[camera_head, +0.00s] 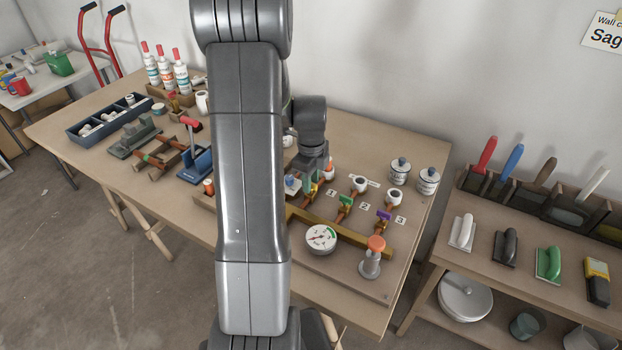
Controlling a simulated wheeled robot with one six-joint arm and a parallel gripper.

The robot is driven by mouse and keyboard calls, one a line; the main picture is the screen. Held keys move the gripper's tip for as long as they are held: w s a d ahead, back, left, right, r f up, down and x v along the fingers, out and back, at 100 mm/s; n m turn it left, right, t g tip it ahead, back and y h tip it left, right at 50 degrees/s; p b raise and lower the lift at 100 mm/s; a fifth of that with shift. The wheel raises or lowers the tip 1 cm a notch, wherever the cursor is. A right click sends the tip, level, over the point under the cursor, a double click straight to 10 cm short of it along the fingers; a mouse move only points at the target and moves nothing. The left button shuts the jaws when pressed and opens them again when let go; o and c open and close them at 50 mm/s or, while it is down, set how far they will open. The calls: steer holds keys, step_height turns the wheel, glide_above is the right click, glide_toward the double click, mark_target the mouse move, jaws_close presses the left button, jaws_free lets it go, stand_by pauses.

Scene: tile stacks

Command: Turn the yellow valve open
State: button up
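A small yellow valve handle (314,188) shows beside the tag marked 1, on the first of a row of copper pipe branches on the wooden board. It is small and partly hidden by my gripper. My gripper (308,178) points down right at this valve, close above or around it. I cannot tell whether it touches the handle, nor whether its fingers are open or shut. A green valve handle (346,200) and a purple valve handle (383,215) stand on the branches to the right.
A round gauge (320,238) and an orange-topped fitting (373,252) stand at the board's front. Two white tins (400,170) stand behind. My arm hides the table's middle. Left lie a blue tray (100,125), a red-handled tool (191,124) and bottles (165,70).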

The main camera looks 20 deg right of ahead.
steer(key=shift+f, duration=0.1)
jaws_close()
steer(key=shift+n, duration=0.4)
steer(key=n+b, duration=0.1)
steer(key=n, duration=0.4)
steer(key=shift+n, duration=0.4)
steer(key=n+b, duration=0.1)
steer(key=n, duration=1)
steer(key=shift+b, duration=0.4)
steer(key=shift+n, duration=0.3)
